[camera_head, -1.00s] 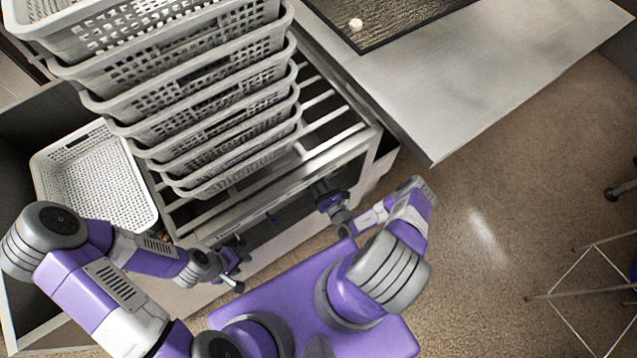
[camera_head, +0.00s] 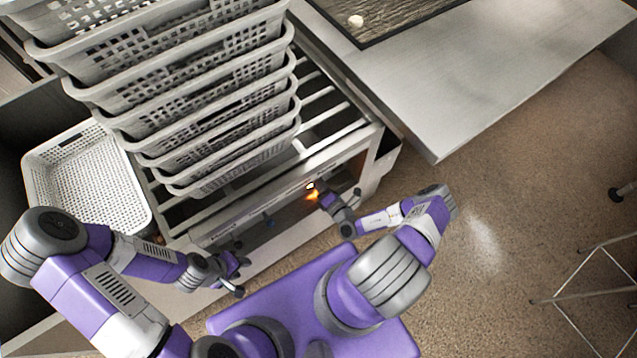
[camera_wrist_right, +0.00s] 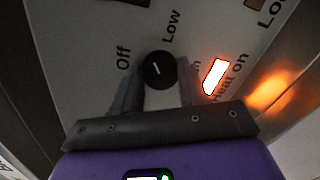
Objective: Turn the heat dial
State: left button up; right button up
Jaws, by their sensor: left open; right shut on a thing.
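The heat dial (camera_wrist_right: 159,71) is a round black knob with a short white mark, on a grey panel lettered "Off" and "Low". My right gripper (camera_wrist_right: 157,97) is shut on it, one finger on each side. Right of the dial a "Heat on" indicator (camera_wrist_right: 215,76) glows bright white-orange; the same glow shows on the front panel in the head view (camera_head: 311,186). There my right gripper (camera_head: 324,197) is against the panel and hides the dial. My left gripper (camera_head: 243,277) is open and empty in front of the unit's left part.
A tall stack of perforated grey baskets (camera_head: 190,95) stands on the slatted rack (camera_head: 325,112) above the panel. A single basket (camera_head: 85,178) sits lower at the left. A metal table (camera_head: 480,75) is at the upper right.

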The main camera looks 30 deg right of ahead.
jog(key=shift+f+m+y+b, duration=0.15)
jog(key=shift+m+b, duration=0.45)
jog(key=shift+m, duration=1.05)
jog(key=shift+m+y+b, duration=0.15)
jog(key=shift+m+b, duration=0.45)
jog(key=shift+m, duration=1.05)
jog(key=o, duration=1.1)
jog(key=shift+c, duration=0.2)
jog(key=shift+s, duration=0.1)
jog(key=s, duration=0.7)
jog(key=shift+s+d+r+p, duration=0.2)
jog(key=shift+d+r+p, duration=0.15)
jog(key=shift+p, duration=0.1)
